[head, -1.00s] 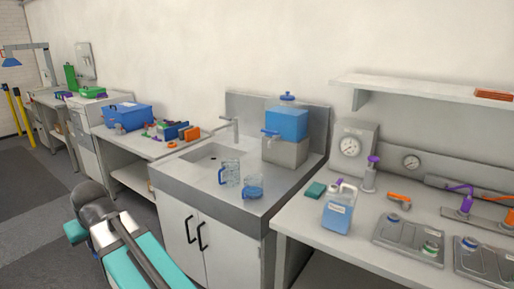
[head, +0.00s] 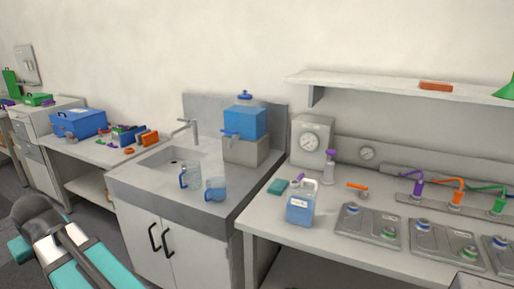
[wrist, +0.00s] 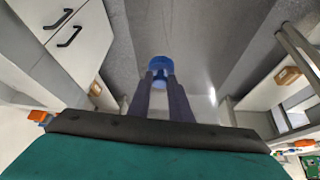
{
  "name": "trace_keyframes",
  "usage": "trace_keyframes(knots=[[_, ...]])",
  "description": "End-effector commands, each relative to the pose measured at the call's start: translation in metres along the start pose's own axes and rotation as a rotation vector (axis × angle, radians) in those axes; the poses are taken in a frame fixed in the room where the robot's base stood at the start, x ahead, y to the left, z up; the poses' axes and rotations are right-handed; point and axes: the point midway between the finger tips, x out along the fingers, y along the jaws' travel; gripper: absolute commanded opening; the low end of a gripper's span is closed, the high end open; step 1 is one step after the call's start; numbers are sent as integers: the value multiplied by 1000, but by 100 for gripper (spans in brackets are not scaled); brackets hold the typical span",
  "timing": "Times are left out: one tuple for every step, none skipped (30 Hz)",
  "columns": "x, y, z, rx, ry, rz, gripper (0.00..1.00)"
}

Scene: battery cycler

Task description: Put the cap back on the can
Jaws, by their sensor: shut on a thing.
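The can (head: 299,210) is a squat clear jug of blue liquid with a white label and a pale handle on top. It stands upright near the front left of the right-hand bench in the head view. A small purple piece (head: 298,177) shows just behind its top; I cannot tell whether it touches the can. My gripper (wrist: 160,76) is shut on a round blue piece that looks like the cap (wrist: 160,64), held at the fingertips over the grey floor in the wrist view. The fingers are out of the head view, and the can is not recognisable in the wrist view.
Two blue-handled jugs (head: 191,177) stand on the sink counter (head: 150,186). Cabinet handles (wrist: 63,28) show at upper left in the wrist view.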

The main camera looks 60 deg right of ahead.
Motion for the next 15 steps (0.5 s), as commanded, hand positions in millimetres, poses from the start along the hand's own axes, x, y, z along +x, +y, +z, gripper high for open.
trace_keyframes(knots=[[-4, 15, -4, 30, 0, 18, 0], [-5, 23, -5, 50, 0, 28, 0], [-7, 35, -7, 78, 0, 44, 0], [-9, 45, -8, 102, -1, 58, 0], [-10, 56, -10, 126, -1, 72, 0], [-13, 71, -11, 162, -1, 91, 0], [-15, 82, -12, 188, -1, 106, 0], [-17, 94, -12, 216, -1, 122, 0], [-20, 109, -13, 252, -2, 142, 0], [-22, 121, -13, 280, -2, 157, 0], [-24, 133, -13, 307, -2, 173, 0], [-27, 148, -13, 343, -3, 194, 0], [-30, 160, -12, 371, -3, 209, 0], [-32, 171, -12, 398, -3, 224, 0], [-36, 186, -11, 435, -3, 245, 0]])
